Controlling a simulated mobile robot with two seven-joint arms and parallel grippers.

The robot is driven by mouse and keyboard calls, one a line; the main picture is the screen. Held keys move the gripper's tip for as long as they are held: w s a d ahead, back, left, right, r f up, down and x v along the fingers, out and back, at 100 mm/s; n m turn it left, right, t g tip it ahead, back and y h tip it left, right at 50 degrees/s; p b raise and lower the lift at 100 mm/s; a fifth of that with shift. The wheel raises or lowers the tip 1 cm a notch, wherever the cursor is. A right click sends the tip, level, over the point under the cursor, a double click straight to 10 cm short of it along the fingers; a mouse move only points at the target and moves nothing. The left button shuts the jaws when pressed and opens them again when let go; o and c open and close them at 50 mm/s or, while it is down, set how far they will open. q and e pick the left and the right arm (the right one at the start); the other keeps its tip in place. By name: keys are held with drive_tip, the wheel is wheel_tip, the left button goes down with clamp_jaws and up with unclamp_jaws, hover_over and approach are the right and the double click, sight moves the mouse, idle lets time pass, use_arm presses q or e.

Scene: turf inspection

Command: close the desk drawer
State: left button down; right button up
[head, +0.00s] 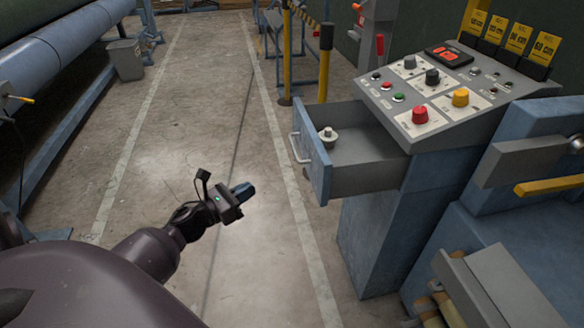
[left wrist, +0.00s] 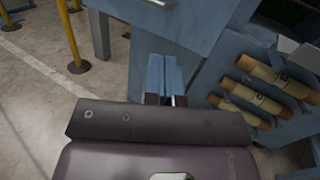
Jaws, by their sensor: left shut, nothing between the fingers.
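The desk drawer (head: 352,174) stands pulled out to the left from under the sloped control desk (head: 430,90). Its blue front carries a pale bar handle (head: 297,148) on the outer face. A small pale knob-like item (head: 328,137) sits inside near the front. My left gripper (head: 243,191) is shut and empty, left of and apart from the drawer front, over the floor. In the left wrist view its blue fingers (left wrist: 165,75) lie together, below the drawer front (left wrist: 180,15) in the picture. My right gripper is not in view.
A blue cabinet with a yellow bar (head: 550,185) stands at the right; rolled tubes (left wrist: 262,85) sit in a rack there. Yellow posts (head: 287,60) stand behind the drawer. A grey bin (head: 126,60) is far left. The floor left of the drawer is clear.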

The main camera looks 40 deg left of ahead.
use_arm(q)
drive_tip(key=x, duration=1.4)
drive_tip(key=shift+b, duration=0.3)
drive_tip(key=shift+r, duration=0.15)
